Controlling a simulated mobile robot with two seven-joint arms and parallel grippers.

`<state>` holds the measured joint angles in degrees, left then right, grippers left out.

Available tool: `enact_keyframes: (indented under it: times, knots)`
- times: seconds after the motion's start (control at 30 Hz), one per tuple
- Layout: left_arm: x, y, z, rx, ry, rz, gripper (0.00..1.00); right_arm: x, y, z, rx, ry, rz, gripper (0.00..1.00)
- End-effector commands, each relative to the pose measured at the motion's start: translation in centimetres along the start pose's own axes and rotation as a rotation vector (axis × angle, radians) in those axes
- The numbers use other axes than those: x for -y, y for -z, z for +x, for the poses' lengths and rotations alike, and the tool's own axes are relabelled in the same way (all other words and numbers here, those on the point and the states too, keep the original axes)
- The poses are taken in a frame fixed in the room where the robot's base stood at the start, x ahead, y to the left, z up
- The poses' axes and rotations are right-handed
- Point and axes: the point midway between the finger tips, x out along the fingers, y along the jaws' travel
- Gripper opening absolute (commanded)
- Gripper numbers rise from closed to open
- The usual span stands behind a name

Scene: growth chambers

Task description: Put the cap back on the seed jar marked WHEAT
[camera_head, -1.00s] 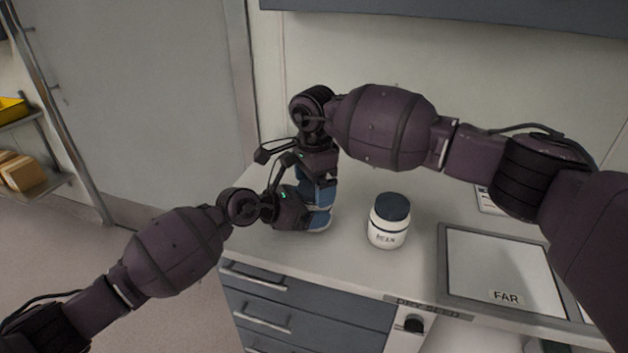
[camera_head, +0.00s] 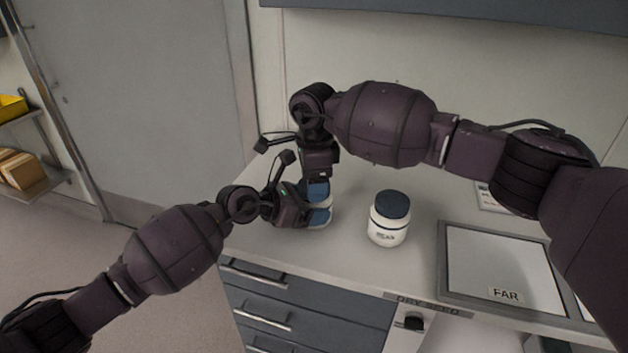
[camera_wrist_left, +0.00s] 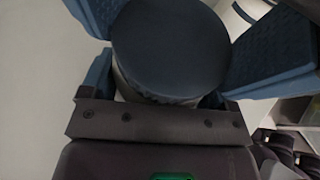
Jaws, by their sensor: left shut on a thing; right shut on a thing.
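A white jar (camera_head: 321,227) stands at the counter's left end, mostly hidden by my grippers; its label is not visible. My left gripper (camera_head: 318,216) is shut around its body from the left. In the left wrist view the round cap (camera_wrist_left: 170,48) lies over the jar, with blue finger pads on both sides. I cannot tell whether the cap is seated or just above the rim.
Another white jar (camera_head: 388,231) with a dark blue cap (camera_head: 393,205) stands to the right; its small label seems to read BEAN. Right of it lies a grey-framed tray (camera_head: 443,262) marked FAR. The counter between the jars is clear.

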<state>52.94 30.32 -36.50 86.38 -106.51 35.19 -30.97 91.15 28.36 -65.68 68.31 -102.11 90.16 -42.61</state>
Motion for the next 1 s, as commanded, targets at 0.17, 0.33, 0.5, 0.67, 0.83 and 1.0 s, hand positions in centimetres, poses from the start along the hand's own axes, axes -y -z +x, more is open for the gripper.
enact_keyframes:
  times: [0.17, 0.33, 0.5, 0.67, 0.83, 1.0]
  knots:
    - [0.0, -0.1, 0.0, 0.001, 0.001, 0.001, 0.15, 0.0, 0.0, -0.1, 0.0, 0.002, -0.001, 0.41]
    - [0.0, -0.1, 0.0, 0.001, 0.001, 0.001, 0.15, 0.0, 0.0, -0.1, 0.0, 0.001, -0.002, 0.94]
    - [0.0, -0.1, 0.0, 0.001, 0.0, 0.001, 0.15, 0.0, 0.0, -0.1, 0.0, 0.001, -0.002, 0.95]
    - [0.0, -0.1, 0.0, 0.001, 0.0, 0.001, 0.15, 0.0, 0.0, -0.3, 0.0, 0.001, -0.003, 0.95]
    - [0.0, -0.1, 0.0, 0.001, 0.0, 0.001, 0.15, 0.1, 0.0, -1.7, 0.0, 0.004, -0.003, 0.95]
    - [0.0, -0.1, 0.0, 0.001, 0.0, 0.001, 0.15, 0.0, 0.0, -3.7, 0.0, 0.003, -0.004, 0.95]
